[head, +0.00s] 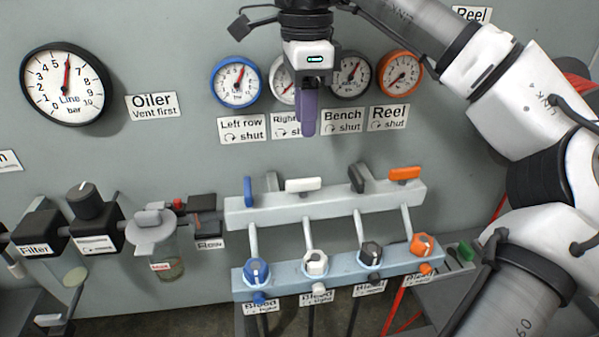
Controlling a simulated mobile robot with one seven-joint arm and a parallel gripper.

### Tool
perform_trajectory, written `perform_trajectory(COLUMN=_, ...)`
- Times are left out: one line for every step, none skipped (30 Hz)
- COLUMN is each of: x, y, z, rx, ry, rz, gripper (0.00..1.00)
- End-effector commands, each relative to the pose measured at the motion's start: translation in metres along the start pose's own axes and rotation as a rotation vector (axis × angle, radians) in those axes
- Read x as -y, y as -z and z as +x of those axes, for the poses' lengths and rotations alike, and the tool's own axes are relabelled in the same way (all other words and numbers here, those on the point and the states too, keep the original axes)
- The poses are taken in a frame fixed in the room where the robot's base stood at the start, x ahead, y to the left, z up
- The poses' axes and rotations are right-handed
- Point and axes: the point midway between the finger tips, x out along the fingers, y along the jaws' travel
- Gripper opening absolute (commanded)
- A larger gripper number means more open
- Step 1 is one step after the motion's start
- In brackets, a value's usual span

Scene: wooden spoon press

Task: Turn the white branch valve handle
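The white branch valve handle (303,184) is a flat bar lying crosswise on top of the pale manifold block (330,206), second of the coloured handles from the left. My gripper (309,132) points down in front of the gauge labels, above the white handle in the picture and apart from it. Its purple fingers overlap from this angle, so I cannot tell whether they are open or shut. Nothing shows held in them. The gripper partly covers the white-rimmed gauge (281,85) and its label.
Near the white handle are a blue handle (248,191) turned upright in the picture, a dark grey handle (356,177) and a crosswise orange handle (404,174). Below, bleed knobs, including a white one (316,262), sit on a blue rail. A filter unit (36,230) stands left.

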Motion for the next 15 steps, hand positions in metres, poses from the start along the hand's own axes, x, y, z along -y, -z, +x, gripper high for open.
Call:
perform_trajectory(x=0.0, y=-0.001, z=0.011, rx=0.004, ry=-0.002, rz=-0.004, gripper=0.34)
perform_trajectory(x=0.0, y=-0.001, z=0.017, rx=0.005, ry=-0.003, rz=-0.004, gripper=0.34)
perform_trajectory(x=0.0, y=0.0, z=0.024, rx=0.005, ry=-0.002, rz=-0.004, gripper=0.34)
perform_trajectory(x=0.0, y=-0.001, z=0.029, rx=0.005, ry=-0.002, rz=-0.005, gripper=0.34)
perform_trajectory(x=0.0, y=-0.001, z=0.035, rx=0.006, ry=-0.002, rz=-0.004, gripper=0.34)
perform_trajectory(x=0.0, y=-0.001, z=0.042, rx=0.006, ry=-0.001, rz=-0.004, gripper=0.34)
perform_trajectory(x=0.0, y=-0.001, z=0.048, rx=0.007, ry=-0.002, rz=-0.005, gripper=0.34)
perform_trajectory(x=0.0, y=-0.001, z=0.053, rx=0.006, ry=-0.002, rz=-0.005, gripper=0.34)
perform_trajectory(x=0.0, y=-0.001, z=0.06, rx=0.007, ry=-0.001, rz=-0.004, gripper=0.34)
perform_trajectory(x=0.0, y=-0.002, z=0.065, rx=0.007, ry=-0.001, rz=-0.005, gripper=0.34)
perform_trajectory(x=0.0, y=-0.002, z=0.071, rx=0.007, ry=-0.001, rz=-0.005, gripper=0.34)
perform_trajectory(x=0.0, y=-0.001, z=0.078, rx=0.006, ry=-0.001, rz=-0.004, gripper=0.34)
perform_trajectory(x=0.0, y=-0.002, z=0.083, rx=0.007, ry=-0.002, rz=-0.004, gripper=0.34)
perform_trajectory(x=0.0, y=-0.002, z=0.087, rx=0.006, ry=-0.001, rz=-0.003, gripper=0.34)
perform_trajectory(x=0.0, y=-0.002, z=0.093, rx=0.006, ry=0.0, rz=-0.004, gripper=0.34)
